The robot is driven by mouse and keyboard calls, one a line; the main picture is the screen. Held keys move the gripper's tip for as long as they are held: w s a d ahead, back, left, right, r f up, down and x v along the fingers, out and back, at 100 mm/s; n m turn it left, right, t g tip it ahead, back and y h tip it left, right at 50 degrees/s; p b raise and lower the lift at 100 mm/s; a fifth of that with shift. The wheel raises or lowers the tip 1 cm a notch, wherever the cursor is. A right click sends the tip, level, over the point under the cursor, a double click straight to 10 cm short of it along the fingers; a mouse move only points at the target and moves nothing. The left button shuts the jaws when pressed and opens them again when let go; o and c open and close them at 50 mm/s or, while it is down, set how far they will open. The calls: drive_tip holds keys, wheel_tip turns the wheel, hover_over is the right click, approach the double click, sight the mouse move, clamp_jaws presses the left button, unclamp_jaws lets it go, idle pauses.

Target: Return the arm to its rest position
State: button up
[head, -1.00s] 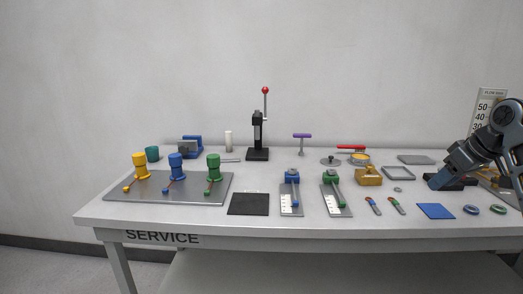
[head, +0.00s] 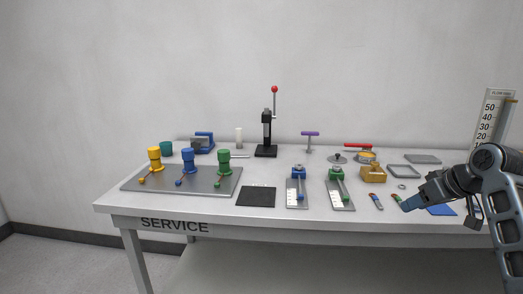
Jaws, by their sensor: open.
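My arm (head: 490,190) reaches in from the right edge in the head view, with a bend near the right side. My gripper (head: 410,203) is open, points down and to the left, and shows side-on. It appears over the front right part of the service table (head: 330,222). It partly covers the blue flat square (head: 441,210) and a small green-handled piece (head: 396,197). I see nothing held between the fingers. Whether the fingertips touch the table cannot be told.
Left on the table is a grey plate (head: 215,185) with yellow, blue and green knobbed posts. Blue (head: 299,172) and green (head: 336,174) clamp fixtures stand mid-table. A black lever press (head: 266,135) stands behind. A scale board (head: 490,118) rises at the right. Space in front of the table is clear.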

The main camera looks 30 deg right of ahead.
drive_tip(key=a+f+m+t, duration=0.1)
drive_tip(key=a+f, duration=0.3)
drive_tip(key=a, duration=0.3)
drive_tip(key=w+a+f+t, duration=0.1)
drive_tip(key=a+f, duration=0.4)
drive_tip(key=a, duration=0.3)
drive_tip(key=a+f+m+t, duration=0.1)
drive_tip(key=a+f, duration=0.3)
drive_tip(key=a, duration=0.3)
drive_tip(key=s+a+f+t, duration=0.1)
drive_tip(key=s+a+f, duration=0.4)
drive_tip(key=a, duration=0.4)
drive_tip(key=s+a+r, duration=0.1)
drive_tip(key=s+a, duration=0.2)
drive_tip(key=s, duration=0.3)
drive_tip(key=s+a+r+t+h, duration=0.1)
drive_tip(key=s+a, duration=0.1)
drive_tip(key=s, duration=0.4)
drive_tip(key=s+a+r, duration=0.1)
drive_tip(key=s+a, duration=0.2)
drive_tip(key=s, duration=0.3)
drive_tip(key=s+r+n+t+y, duration=0.1)
drive_tip(key=s+r+n, duration=0.3)
drive_tip(key=s+r, duration=0.6)
drive_tip(key=s+t, duration=0.1)
drive_tip(key=s, duration=0.2)
drive_tip(key=shift+s+a+y+p, duration=0.15)
drive_tip(key=shift+a+y+p, duration=0.15)
drive_tip(key=shift+a, duration=0.1)
